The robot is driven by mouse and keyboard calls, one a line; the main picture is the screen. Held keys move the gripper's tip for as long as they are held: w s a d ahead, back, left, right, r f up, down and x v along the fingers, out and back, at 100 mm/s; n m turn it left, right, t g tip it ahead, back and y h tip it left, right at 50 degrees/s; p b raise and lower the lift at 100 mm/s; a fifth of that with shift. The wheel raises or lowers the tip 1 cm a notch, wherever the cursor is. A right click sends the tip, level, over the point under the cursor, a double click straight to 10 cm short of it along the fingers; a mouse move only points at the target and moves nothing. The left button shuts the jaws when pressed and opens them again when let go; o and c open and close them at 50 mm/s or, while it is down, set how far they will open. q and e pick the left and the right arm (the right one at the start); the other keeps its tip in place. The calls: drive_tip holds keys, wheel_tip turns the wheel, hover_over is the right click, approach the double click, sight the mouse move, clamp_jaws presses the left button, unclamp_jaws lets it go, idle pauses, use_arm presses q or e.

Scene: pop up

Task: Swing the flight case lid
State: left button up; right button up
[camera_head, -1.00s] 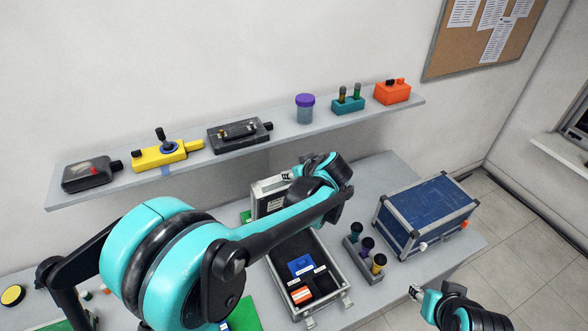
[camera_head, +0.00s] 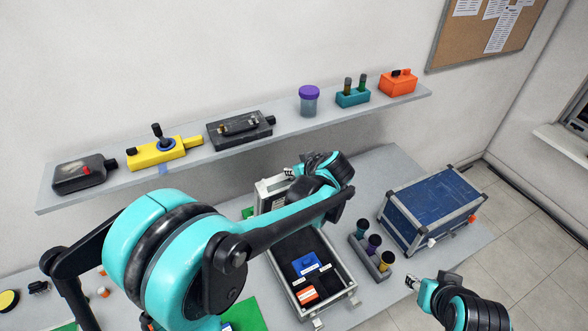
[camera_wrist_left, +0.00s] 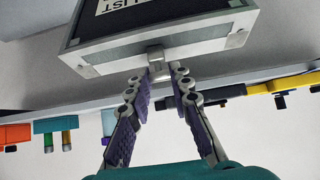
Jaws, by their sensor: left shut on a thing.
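The flight case (camera_head: 315,271) stands open on the table, with a dark interior holding a blue item and an orange item. Its lid (camera_head: 267,191) stands raised at the back, partly hidden by my left arm. My left gripper (camera_head: 289,173) is at the lid's upper edge. In the left wrist view, the fingers of my left gripper (camera_wrist_left: 161,78) are shut on a small metal latch tab (camera_wrist_left: 156,58) on the rim of the lid (camera_wrist_left: 165,44). My right gripper (camera_head: 412,283) is away from the case at the lower right; its opening is too small to make out.
A wall shelf (camera_head: 290,131) with several devices runs behind the table. Green mats (camera_head: 243,313) and small items lie left of the flight case.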

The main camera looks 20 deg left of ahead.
use_arm(q)
drive_tip(key=s+d+f+b, duration=0.3)
drive_tip(key=s+d+f, duration=0.1)
drive_tip(key=s+d, duration=0.3)
drive_tip(key=shift+s+d, duration=0.35)
drive_tip(key=shift+d, duration=0.05)
idle(0.3)
drive_tip(key=s+d+f+b, duration=0.6)
drive_tip(key=f, duration=0.1)
drive_tip(key=shift+s+d, duration=0.4)
idle(0.7)
